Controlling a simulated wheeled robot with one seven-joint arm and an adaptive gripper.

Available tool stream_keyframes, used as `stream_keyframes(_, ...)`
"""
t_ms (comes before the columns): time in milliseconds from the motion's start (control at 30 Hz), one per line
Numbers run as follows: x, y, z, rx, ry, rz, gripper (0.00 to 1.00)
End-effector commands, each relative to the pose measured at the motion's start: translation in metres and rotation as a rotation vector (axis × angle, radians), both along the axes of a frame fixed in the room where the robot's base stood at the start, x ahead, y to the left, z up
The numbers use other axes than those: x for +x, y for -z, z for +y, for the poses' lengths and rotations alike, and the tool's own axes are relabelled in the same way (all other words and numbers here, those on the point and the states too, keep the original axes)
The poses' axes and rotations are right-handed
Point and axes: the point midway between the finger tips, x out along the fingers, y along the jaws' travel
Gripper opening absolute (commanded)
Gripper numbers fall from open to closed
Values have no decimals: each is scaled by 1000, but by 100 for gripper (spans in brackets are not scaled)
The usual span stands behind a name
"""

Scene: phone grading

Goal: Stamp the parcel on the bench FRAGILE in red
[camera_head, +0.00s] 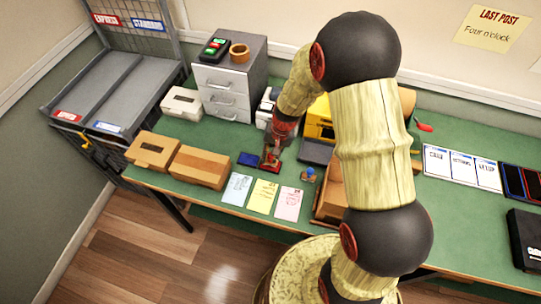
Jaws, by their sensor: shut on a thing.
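My gripper (274,151) is low over the green bench, directly above a red ink pad (265,168). It is shut on a small stamp, mostly hidden by the fingers; whether its face touches the pad I cannot tell. A blue ink pad (248,159) lies just left of it. A second small stamp with a blue knob (308,175) stands to the right. A brown cardboard parcel (198,167) lies left of the pads. Another brown box (329,205) is partly hidden behind my arm. I see no red mark on either.
Blue, yellow and pink paper slips (262,197) lie along the front of the bench (225,136). A brown slotted box (152,150) is at the left edge. A grey drawer cabinet (228,84) and a yellow thing (318,118) stand behind. White cards (462,168) lie right.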

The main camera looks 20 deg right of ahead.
Motion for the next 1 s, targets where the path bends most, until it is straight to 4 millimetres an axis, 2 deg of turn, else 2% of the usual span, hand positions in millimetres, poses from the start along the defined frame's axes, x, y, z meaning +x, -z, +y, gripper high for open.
stream_keyframes(1000, 0, 9, 0, 0, 0, 0, 3)
